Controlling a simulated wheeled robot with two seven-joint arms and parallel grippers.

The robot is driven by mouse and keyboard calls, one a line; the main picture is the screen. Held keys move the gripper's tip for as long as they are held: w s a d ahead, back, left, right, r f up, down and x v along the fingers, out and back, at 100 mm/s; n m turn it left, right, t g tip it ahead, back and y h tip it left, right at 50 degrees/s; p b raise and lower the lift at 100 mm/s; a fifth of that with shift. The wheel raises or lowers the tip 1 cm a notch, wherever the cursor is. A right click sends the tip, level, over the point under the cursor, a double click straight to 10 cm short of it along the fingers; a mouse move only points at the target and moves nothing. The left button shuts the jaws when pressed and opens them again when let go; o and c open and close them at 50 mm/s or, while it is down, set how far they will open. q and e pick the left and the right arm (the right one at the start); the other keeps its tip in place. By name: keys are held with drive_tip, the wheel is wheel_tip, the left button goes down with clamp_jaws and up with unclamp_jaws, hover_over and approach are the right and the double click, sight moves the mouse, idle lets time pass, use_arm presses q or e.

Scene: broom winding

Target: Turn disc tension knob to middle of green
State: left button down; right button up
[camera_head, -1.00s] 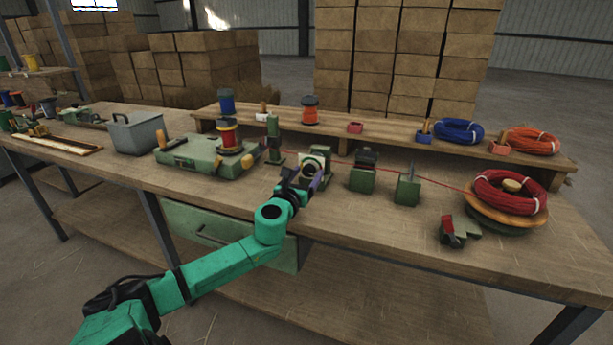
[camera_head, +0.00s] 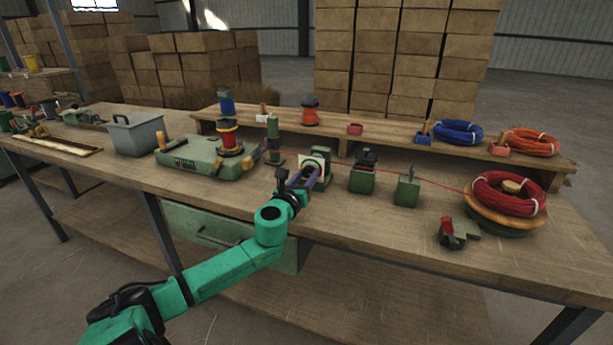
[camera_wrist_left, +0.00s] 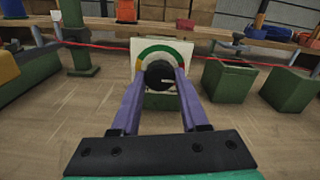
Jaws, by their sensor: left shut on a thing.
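The disc tension knob (camera_wrist_left: 159,76) is a black round knob with a pale pointer line. It sits in front of a white plate with a coloured arc dial (camera_wrist_left: 150,50), green along the top and yellow and red lower on the left. The pointer line lies nearly level, toward the right. My left gripper (camera_wrist_left: 157,80) has its two purple fingers on either side of the knob, shut on it. In the head view the left gripper (camera_head: 308,177) reaches the green tension unit (camera_head: 321,166) on the bench. My right gripper is not in view.
Green posts and blocks (camera_head: 362,177) stand to the right, with a red wire running past to a red coil (camera_head: 507,192). A green winding machine (camera_head: 190,160) stands to the left.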

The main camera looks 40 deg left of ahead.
use_arm(q)
drive_tip(key=n, duration=0.4)
drive_tip(key=shift+r+p, duration=0.1)
drive_tip(key=shift+p, duration=0.2)
drive_tip(key=n, duration=0.5)
drive_tip(key=shift+p, duration=0.35)
drive_tip(key=n+p, duration=0.1)
drive_tip(key=n, duration=0.3)
drive_tip(key=shift+n+p, duration=0.5)
drive_tip(key=shift+n, duration=1.9)
drive_tip(key=shift+c, duration=2.1)
unclamp_jaws()
